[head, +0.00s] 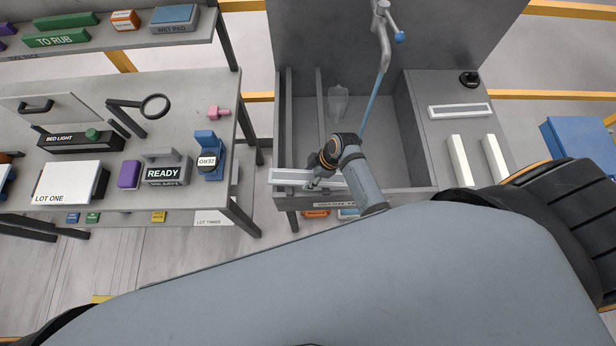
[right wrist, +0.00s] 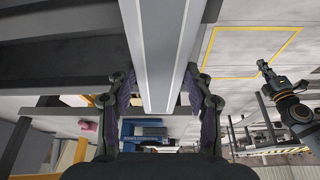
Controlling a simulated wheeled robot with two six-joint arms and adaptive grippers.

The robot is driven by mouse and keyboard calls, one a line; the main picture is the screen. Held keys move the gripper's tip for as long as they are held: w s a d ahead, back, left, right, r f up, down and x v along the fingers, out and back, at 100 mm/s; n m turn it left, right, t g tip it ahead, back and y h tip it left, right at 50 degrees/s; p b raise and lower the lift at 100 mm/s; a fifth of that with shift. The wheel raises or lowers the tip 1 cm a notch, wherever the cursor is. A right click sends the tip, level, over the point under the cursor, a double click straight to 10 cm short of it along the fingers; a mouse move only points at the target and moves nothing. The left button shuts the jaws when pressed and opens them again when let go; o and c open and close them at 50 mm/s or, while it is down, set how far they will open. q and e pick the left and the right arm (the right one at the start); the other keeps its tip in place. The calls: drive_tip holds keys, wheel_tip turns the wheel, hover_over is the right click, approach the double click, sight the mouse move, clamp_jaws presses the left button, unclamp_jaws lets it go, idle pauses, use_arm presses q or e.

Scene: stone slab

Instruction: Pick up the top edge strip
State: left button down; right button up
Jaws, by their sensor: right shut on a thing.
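A long pale grey strip with white borders (head: 287,175) lies across the front left of the grey basin bench in the head view. My right gripper (head: 318,181) is shut on this strip near its middle. In the right wrist view the strip (right wrist: 160,55) runs lengthwise between the two fingers of my right gripper (right wrist: 160,105), which press on its sides. I cannot tell whether the strip touches the bench's front edge. An arm with a dark gripper (right wrist: 268,73), apparently my left one, shows at the right of the wrist view; its jaws are too small to read.
The open basin (head: 390,130) holds a clear bottle-like thing (head: 338,102); a blue rod on a tap stands over it. A similar strip (head: 460,111) and two white bars (head: 465,160) lie on the right worktop. A cluttered table (head: 215,115) stands left, across a narrow gap.

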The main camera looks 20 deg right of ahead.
sight(304, 177)
drive_tip(key=shift+r, duration=0.1)
wheel_tip(304, 177, up, 3)
drive_tip(key=shift+r+b, duration=0.1)
drive_tip(key=shift+b, duration=0.35)
drive_tip(key=s+d+r, duration=0.1)
drive_tip(key=r, duration=0.1)
drive_tip(key=s+d+r+b, duration=0.1)
drive_tip(key=s, duration=0.1)
drive_tip(key=shift+d+r, duration=0.15)
drive_tip(key=shift+r, duration=0.25)
drive_tip(key=s+d+r, duration=0.6)
drive_tip(key=s, duration=0.2)
drive_tip(key=shift+s, duration=0.15)
